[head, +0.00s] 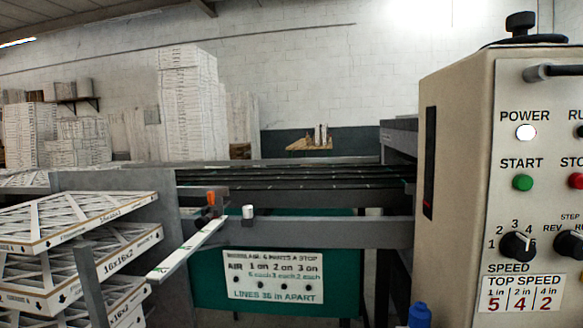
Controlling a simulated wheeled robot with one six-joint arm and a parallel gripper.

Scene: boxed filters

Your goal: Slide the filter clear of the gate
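Several flat boxed filters with white lattice faces and cardboard edges are stacked at the lower left. The top filter (75,222) lies tilted in view, its right end close to a grey metal plate. A second filter (130,248), marked 16x16x2, lies below it, and more lie beneath. A grey upright post (90,285) stands in front of the stack and hides part of the lower filters. I cannot tell which part is the gate; the grey metal plate (120,182) stands behind the stack. My gripper does not show.
A control box (500,180) with buttons and dials fills the right side. A conveyor frame (300,232) crosses the middle, with a white bar (188,250) sticking out towards me. A blue bottle top (419,315) shows at the bottom. White stacks (188,110) stand behind.

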